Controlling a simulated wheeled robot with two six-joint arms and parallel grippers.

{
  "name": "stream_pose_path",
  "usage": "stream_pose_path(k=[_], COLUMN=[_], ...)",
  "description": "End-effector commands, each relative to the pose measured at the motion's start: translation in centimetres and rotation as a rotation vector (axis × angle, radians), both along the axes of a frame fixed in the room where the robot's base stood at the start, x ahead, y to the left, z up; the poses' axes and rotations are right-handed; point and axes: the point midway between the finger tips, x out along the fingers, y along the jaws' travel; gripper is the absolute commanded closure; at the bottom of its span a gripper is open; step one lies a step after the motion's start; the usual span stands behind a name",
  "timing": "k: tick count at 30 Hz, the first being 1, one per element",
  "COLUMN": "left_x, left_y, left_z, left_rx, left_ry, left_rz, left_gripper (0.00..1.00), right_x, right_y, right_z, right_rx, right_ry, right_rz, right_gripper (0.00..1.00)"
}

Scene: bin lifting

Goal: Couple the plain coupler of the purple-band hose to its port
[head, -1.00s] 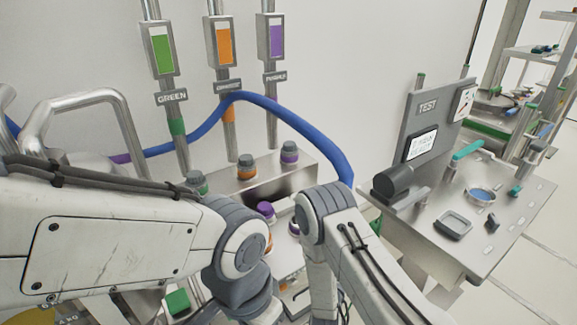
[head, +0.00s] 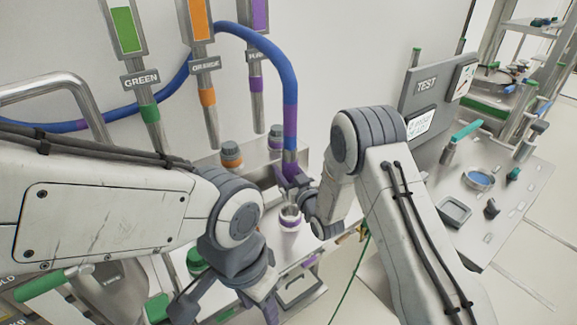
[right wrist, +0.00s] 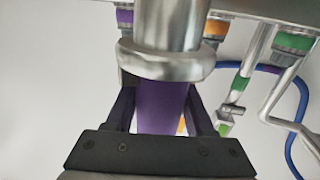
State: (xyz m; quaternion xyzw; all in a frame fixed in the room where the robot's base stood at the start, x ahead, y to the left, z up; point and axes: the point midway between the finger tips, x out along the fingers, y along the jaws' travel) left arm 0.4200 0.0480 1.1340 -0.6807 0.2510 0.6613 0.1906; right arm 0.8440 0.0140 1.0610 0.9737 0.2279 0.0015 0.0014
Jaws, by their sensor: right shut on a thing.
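The blue hose (head: 262,45) arches over from the back and comes down at the middle, with its purple band (head: 291,120) near the lower end. My right gripper (head: 293,183) is shut on the purple part of the hose end (right wrist: 160,108), which runs between its fingers in the right wrist view. The plain silver coupler (right wrist: 165,62) projects beyond the fingers there. The purple-ringed port (head: 290,225) stands just below my right gripper in the head view. I cannot tell whether coupler and port touch. My left gripper (head: 230,305) is open and empty at the lower front.
Behind are orange-ringed (head: 231,154) and purple-ringed (head: 275,137) grey-topped fittings on a metal ledge. A green fitting (head: 198,262) sits front left, close to my left arm. A test bench (head: 490,205) stands at right, with open floor beyond it.

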Motion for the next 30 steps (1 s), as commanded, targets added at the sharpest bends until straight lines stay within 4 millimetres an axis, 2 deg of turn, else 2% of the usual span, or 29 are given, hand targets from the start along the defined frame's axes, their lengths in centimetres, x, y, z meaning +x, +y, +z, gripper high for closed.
stream_pose_path(k=[8,19,30], left_x=[0.0,0.0,0.0], left_y=[0.0,0.0,0.0], left_z=[-1.8,-1.6,-2.0], left_rx=[0.000,0.000,0.000], left_ry=[0.000,0.000,0.000], left_rz=[-0.001,-0.001,-0.001], left_gripper=[0.50,0.50,0.50], right_x=[0.1,-0.2,-0.2], right_y=[-0.1,-0.6,-0.6], right_z=[-3.0,-2.1,-2.6], right_rx=[0.002,0.002,0.002], right_ry=[-0.004,-0.004,-0.004], right_rz=[-0.002,-0.006,-0.006], right_gripper=[1.00,1.00,1.00])
